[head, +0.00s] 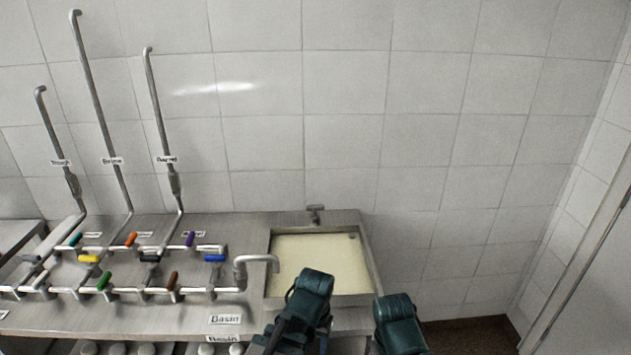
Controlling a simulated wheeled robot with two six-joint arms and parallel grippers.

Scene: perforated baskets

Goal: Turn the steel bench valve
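A steel bench (180,322) carries a rack of pipes with several coloured valve handles. A grey, steel-looking handle (31,259) is at the rack's far left, with a whitish handle (41,281) just below it. I cannot tell for sure which is the steel valve. Two dark teal end parts of my arms show at the bottom: the left (308,300) by the basin's front edge, the right (400,325) beyond its right corner. Both are well right of the grey handle. Their fingertips cannot be made out, and neither visibly touches a valve.
Teal (75,240), orange (131,239), purple (189,239), yellow (88,259), black (150,258), blue (215,258), green (103,281) and brown (172,281) handles crowd the rack. Tall pipes (98,110) rise behind. A curved spout (258,259) reaches toward the basin (372,272).

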